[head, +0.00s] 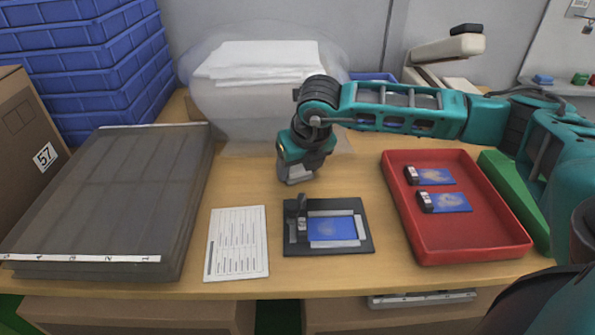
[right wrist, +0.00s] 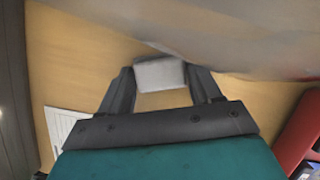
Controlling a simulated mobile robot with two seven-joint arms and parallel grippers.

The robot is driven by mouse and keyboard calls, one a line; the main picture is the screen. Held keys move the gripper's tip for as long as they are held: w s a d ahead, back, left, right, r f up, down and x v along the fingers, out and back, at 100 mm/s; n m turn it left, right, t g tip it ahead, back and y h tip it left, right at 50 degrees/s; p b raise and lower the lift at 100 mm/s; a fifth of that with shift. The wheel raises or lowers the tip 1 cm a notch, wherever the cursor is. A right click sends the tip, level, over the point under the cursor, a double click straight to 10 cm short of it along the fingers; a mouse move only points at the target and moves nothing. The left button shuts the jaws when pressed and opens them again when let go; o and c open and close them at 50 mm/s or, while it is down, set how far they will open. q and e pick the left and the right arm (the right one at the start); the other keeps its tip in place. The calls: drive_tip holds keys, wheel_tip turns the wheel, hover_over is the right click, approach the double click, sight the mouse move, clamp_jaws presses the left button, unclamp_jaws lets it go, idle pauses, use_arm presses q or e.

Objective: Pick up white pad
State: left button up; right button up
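A small white pad (right wrist: 160,73) shows between the two dark fingers of my right gripper (right wrist: 160,82) in the right wrist view. Its sides appear to meet both fingertips, but I cannot tell whether the fingers press on it or only stand either side of it. In the head view my right gripper (head: 297,174) points down over the table's middle, just in front of a clear plastic bag (head: 240,120). A pale piece shows at its fingertips, partly hidden by the gripper body. My left gripper is not in view.
A black fixture (head: 357,248) with a blue card stands in front. A printed sheet (head: 237,262) lies to its left. A red tray (head: 480,245) with two blue cards is at right. A grey lidded case (head: 110,200) and blue crates (head: 85,70) fill the left.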

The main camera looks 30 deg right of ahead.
sight(299, 168)
drive_tip(key=c, duration=0.5)
drive_tip(key=shift+r, duration=0.1)
wheel_tip(299, 168, up, 20)
drive_tip(key=p, duration=0.3)
idle(0.4)
